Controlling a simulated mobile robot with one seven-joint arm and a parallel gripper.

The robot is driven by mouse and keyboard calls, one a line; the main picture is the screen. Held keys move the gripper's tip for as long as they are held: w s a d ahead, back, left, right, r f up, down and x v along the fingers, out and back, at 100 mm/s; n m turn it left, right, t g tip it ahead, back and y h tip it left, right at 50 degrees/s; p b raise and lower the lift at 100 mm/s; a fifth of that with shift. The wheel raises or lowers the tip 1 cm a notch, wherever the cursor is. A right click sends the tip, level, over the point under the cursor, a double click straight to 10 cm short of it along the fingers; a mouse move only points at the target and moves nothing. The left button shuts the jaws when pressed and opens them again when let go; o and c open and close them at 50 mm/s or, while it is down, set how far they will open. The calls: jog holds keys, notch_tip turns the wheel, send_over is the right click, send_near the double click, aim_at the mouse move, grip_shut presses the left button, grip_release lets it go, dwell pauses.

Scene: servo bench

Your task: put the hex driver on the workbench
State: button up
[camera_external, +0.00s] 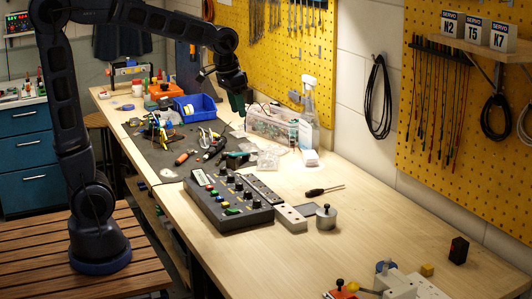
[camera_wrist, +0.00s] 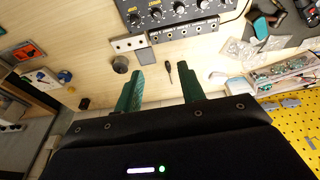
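A dark-handled driver with a thin shaft (camera_external: 322,190) lies on the bare wood of the workbench (camera_external: 365,225), right of the grey control box. It looks like the hex driver, but its tip is too small to tell. In the wrist view the driver (camera_wrist: 169,73) shows beyond and between my fingertips, apart from them. My gripper (camera_external: 237,104) hangs above the bench's back half, left of the spray bottle. In the wrist view its green fingers (camera_wrist: 162,69) are spread apart with nothing between them.
A spray bottle (camera_external: 307,115) and a clear parts box (camera_external: 270,125) stand by the wall. The bench right of the driver is mostly clear.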

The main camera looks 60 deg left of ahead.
jog(key=s+f+t, duration=0.2)
jog(key=s, duration=2)
jog(key=shift+s+f, duration=0.2)
jog(key=shift+s, duration=0.15)
jog(key=shift+o, duration=0.2)
